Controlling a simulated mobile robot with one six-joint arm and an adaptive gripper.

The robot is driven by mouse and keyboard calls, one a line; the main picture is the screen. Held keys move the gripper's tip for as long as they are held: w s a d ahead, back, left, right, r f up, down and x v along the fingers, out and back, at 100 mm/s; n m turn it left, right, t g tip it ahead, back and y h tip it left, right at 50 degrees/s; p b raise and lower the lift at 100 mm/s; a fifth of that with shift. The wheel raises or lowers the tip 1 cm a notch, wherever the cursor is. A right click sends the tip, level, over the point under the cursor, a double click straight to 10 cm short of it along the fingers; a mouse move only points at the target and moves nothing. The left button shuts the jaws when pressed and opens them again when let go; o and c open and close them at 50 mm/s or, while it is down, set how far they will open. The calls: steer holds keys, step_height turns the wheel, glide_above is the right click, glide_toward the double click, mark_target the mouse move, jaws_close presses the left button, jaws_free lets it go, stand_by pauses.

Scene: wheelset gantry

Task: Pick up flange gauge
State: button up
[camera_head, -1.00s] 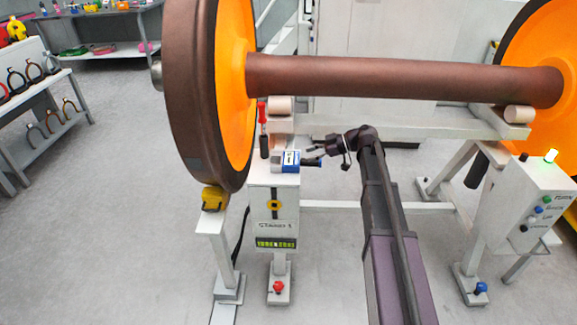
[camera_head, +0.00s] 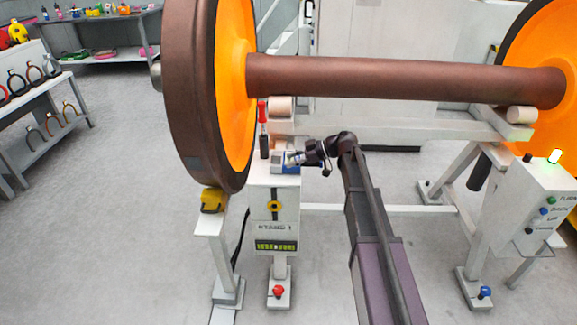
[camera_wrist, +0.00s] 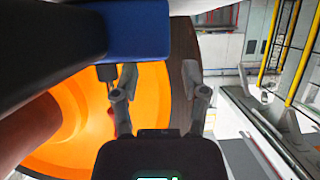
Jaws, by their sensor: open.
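A small blue and white device (camera_head: 281,168), which looks like the flange gauge, lies on top of the white stand (camera_head: 274,225) beside the left wheel. My gripper (camera_head: 295,158) is at its right end, and its fingers cover part of it. In the wrist view my gripper (camera_wrist: 160,78) is open, with its fingers apart and nothing visible between them. A blue block (camera_wrist: 137,30) with a dark part below it fills the upper left there, close to the left finger. I cannot tell if they touch.
A red-handled tool (camera_head: 263,130) stands upright just behind the device. The brown-rimmed orange wheel (camera_head: 197,90) is close on the left and the axle (camera_head: 400,80) runs above. A yellow object (camera_head: 212,200) is under the wheel. A control box (camera_head: 540,205) stands at right.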

mark_target(271, 165)
steer(key=shift+a+f, duration=0.25)
steer(key=shift+a, duration=0.45)
steer(key=shift+b+x, duration=0.95)
steer(key=shift+x, duration=1.7)
steer(key=shift+r, duration=0.2)
steer(key=shift+c, duration=0.2)
jaws_close()
